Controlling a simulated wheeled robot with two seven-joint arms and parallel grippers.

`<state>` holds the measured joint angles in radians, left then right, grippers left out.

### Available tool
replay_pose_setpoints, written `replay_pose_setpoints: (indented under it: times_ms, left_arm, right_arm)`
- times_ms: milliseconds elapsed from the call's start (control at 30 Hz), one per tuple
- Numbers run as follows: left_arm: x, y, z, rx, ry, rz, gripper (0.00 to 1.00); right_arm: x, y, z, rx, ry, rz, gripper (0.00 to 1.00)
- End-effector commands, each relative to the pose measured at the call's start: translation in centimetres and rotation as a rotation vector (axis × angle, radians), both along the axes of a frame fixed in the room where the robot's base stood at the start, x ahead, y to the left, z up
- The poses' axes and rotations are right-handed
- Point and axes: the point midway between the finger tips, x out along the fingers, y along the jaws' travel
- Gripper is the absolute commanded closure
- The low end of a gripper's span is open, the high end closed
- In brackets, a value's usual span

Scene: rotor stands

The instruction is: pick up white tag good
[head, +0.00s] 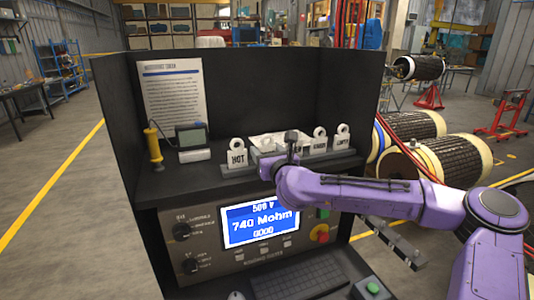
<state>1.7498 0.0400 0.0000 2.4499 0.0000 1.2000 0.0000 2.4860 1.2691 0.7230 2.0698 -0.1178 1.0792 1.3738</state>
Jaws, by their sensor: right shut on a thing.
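A rack of white ring-topped tags stands on the bench shelf. The HOT tag (237,153) is at its left end. Two more tags stand to the right, one with blurred lettering (320,140) and one at the far right (343,138). My purple right arm reaches in from the right, and my right gripper (290,145) is at the rack between the HOT tag and the right pair. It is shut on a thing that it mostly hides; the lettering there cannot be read. White surfaces (264,141) show beside the gripper. My left gripper is out of view.
Dark panels enclose the shelf at the back and sides. A yellow-handled tool (153,146) and a small meter (192,138) stand left of the rack. Below are a lit screen (259,224) reading 740 Mohm GOOD and a keyboard (297,285). Rotors (440,158) lie at right.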

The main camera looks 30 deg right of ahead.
Motion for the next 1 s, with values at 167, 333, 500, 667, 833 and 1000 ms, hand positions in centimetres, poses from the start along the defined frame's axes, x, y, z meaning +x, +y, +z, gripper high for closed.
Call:
replay_pose_setpoints:
  times_ms: [167, 333, 500, 667, 833, 1000]
  left_arm:
    - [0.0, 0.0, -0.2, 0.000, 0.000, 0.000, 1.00]
    - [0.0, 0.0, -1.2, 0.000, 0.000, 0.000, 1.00]
    - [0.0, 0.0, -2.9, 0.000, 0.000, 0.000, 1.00]
    - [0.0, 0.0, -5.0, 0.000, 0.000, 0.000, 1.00]
    - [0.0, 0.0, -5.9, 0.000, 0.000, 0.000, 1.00]
    - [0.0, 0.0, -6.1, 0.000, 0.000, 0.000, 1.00]
  right_arm:
    - [0.0, 0.0, 1.1, 0.001, -0.002, 0.000, 0.58]
    - [-1.0, 0.5, 4.2, 0.003, -0.009, 0.002, 0.58]
    - [-4.6, 2.1, 8.7, 0.000, -0.011, 0.003, 0.58]
    - [-8.9, 4.0, 10.6, -0.002, -0.008, 0.004, 0.58]
    - [-11.7, 5.2, 12.2, 0.000, -0.002, 0.002, 0.58]
    - [-12.8, 5.7, 12.9, 0.000, 0.001, 0.001, 0.58]
